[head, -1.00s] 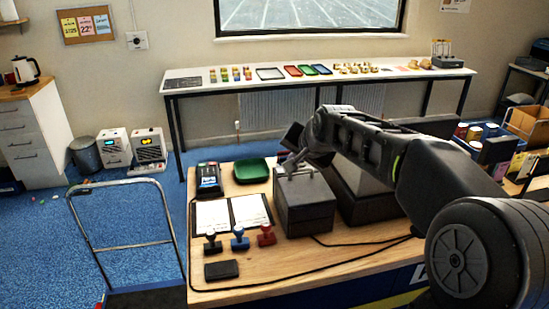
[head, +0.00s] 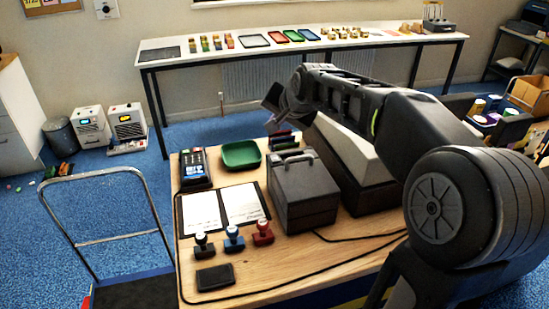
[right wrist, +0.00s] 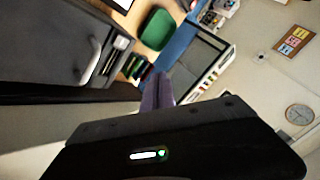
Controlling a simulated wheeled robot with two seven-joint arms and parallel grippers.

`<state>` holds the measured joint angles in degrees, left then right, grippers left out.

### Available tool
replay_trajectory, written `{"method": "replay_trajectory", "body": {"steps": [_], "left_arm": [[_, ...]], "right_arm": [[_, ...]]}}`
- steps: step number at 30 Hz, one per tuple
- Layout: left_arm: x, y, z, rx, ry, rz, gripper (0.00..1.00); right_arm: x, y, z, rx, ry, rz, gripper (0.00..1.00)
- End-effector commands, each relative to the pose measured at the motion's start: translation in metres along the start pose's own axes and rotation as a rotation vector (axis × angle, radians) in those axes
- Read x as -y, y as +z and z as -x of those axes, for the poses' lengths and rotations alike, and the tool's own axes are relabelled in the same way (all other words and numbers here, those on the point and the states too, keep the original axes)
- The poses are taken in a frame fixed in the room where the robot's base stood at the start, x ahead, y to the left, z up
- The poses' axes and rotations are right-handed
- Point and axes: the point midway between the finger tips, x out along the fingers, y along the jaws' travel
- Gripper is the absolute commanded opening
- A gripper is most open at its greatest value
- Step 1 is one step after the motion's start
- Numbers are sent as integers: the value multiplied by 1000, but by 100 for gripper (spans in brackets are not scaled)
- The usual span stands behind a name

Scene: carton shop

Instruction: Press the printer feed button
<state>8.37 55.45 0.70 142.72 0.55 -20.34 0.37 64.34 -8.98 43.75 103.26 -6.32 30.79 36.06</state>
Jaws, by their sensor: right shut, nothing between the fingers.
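A large dark machine with a pale sloping top, which looks like the printer (head: 345,150), stands on the wooden desk behind the handled box, partly hidden by my right arm. A pale surface and dark edge, probably its own, show at the left of the right wrist view (right wrist: 40,128). I cannot make out a feed button. My right gripper (head: 272,98) is above the far side of the desk, left of the machine and apart from it. Its narrow fingers (right wrist: 158,90) are together and empty in the right wrist view. My left gripper is not in view.
A dark box with a handle (head: 303,190) stands beside the machine. A green tray (head: 240,155), card terminal (head: 195,167), clipboard pages (head: 200,212), several stamps (head: 234,238) and an ink pad (head: 216,277) lie left. A trolley (head: 125,290) stands left of the desk.

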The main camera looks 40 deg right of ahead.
Motion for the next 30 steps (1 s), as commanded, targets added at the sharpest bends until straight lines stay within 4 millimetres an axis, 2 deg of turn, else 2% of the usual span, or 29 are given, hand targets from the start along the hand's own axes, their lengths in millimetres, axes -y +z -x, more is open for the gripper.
{"method": "replay_trajectory", "body": {"steps": [18,23,30], "left_arm": [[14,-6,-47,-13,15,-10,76],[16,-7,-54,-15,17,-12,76],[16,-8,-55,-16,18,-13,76]], "right_arm": [[-38,39,-52,1,-1,1,0],[-42,42,-58,0,0,0,0],[-43,43,-59,0,0,0,0]]}}
